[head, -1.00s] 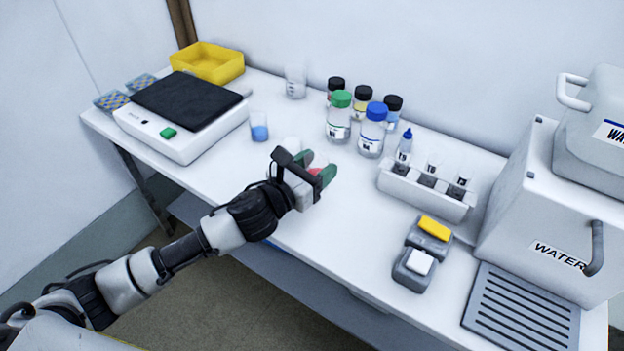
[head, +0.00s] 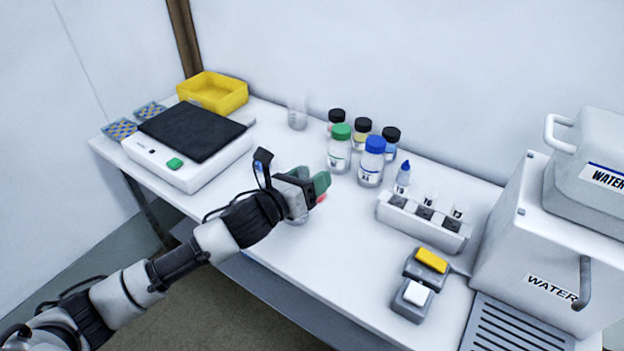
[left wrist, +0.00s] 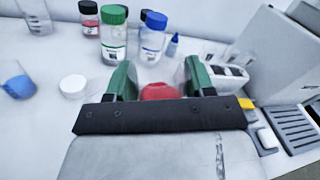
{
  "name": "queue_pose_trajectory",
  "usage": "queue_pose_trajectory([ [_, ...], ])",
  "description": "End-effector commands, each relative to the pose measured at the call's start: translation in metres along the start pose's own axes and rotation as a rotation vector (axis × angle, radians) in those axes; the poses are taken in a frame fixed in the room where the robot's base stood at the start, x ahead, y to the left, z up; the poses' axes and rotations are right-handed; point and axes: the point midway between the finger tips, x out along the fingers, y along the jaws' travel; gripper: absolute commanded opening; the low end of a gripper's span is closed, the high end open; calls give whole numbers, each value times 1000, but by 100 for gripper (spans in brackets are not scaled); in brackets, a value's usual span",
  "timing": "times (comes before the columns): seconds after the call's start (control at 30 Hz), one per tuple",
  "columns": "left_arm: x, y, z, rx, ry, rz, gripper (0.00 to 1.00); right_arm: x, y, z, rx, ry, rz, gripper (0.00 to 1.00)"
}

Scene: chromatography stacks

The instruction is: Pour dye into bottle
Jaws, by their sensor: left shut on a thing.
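My left gripper (head: 318,186) is shut on a clear container of red dye (left wrist: 160,91), held between its green fingers. In the head view the arm hides most of this container, and only a bit of red shows below the fingers. Its tilt is hard to tell. The gripper is in front of and left of the bottles. A green-capped bottle (head: 338,158) and a blue-capped bottle (head: 370,172) stand upright behind it, apart from the fingers. A beaker of blue dye (left wrist: 17,82) shows left in the left wrist view. My right gripper is not in view.
Several black-capped bottles (head: 390,137) stand behind. A white round thing (left wrist: 72,86) lies left of the gripper. A vial rack (head: 424,224), switch box (head: 411,299) and WATER unit (head: 530,240) are at right; a balance (head: 190,175) is at left. An empty beaker (head: 298,116) stands behind.

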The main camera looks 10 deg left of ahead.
Motion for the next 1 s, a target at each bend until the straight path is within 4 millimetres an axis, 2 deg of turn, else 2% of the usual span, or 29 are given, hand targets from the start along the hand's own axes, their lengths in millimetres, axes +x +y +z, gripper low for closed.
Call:
queue_pose_trajectory([
  [0.13,0,3,9,-53,6,2,28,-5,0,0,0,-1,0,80],
  [0.47,0,3,6,-49,7,1,28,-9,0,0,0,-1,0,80],
  [0.8,0,8,14,-131,18,1,28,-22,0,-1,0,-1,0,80],
  [1.0,1,10,13,-146,19,0,28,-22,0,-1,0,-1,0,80],
])
